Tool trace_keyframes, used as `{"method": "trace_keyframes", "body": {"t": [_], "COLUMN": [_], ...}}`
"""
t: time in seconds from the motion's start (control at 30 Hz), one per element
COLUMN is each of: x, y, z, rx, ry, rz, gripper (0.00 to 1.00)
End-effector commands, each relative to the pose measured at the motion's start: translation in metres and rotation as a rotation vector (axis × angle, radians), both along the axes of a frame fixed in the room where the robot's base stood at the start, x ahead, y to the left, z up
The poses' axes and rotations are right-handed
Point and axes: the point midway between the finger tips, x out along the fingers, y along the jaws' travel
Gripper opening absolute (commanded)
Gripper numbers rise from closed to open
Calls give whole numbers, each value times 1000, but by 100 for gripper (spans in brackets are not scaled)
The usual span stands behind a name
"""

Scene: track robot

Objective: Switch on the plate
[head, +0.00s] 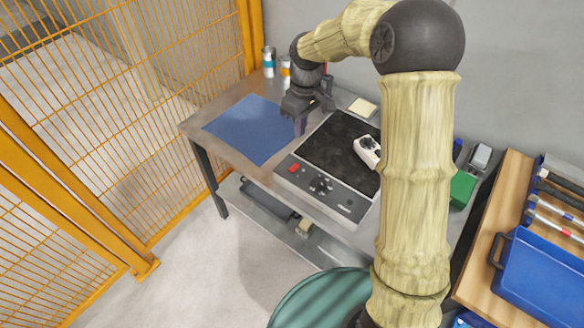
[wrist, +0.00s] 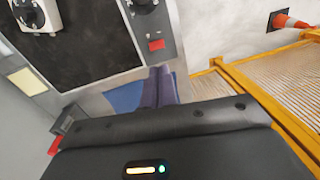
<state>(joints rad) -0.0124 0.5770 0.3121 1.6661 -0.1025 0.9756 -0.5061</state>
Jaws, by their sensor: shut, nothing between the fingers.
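The plate (head: 332,140) is a grey box with a dark flat top, standing on the metal bench. Its front panel carries a red switch (head: 294,168) at the left and a black knob (head: 321,186) to its right. In the wrist view the red switch (wrist: 156,44) lies just beyond my fingertips, and the knob (wrist: 144,5) is at the top edge. My gripper (head: 300,128) is shut and empty, pointing down beside the plate's left edge. In the wrist view its fingers (wrist: 159,73) appear together, apart from the switch. I cannot tell the switch's position.
A white device with a dial (head: 367,150) sits on the plate's top. A blue mat (head: 248,129) lies left of the plate, partly under my gripper. Small cans (head: 269,62) and a pale pad (head: 362,107) are behind. Yellow mesh fencing (head: 70,60) stands left.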

Motion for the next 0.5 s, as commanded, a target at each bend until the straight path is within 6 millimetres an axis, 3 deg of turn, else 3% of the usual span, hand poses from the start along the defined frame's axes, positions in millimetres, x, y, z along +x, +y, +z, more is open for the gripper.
{"method": "trace_keyframes", "body": {"t": [0.1, 0.5], "x": [11, 12], "y": [10, 11], "z": [-8, -8], "rx": [13, 15], "ry": [18, 21], "rz": [53, 64], "gripper": [0, 0]}}
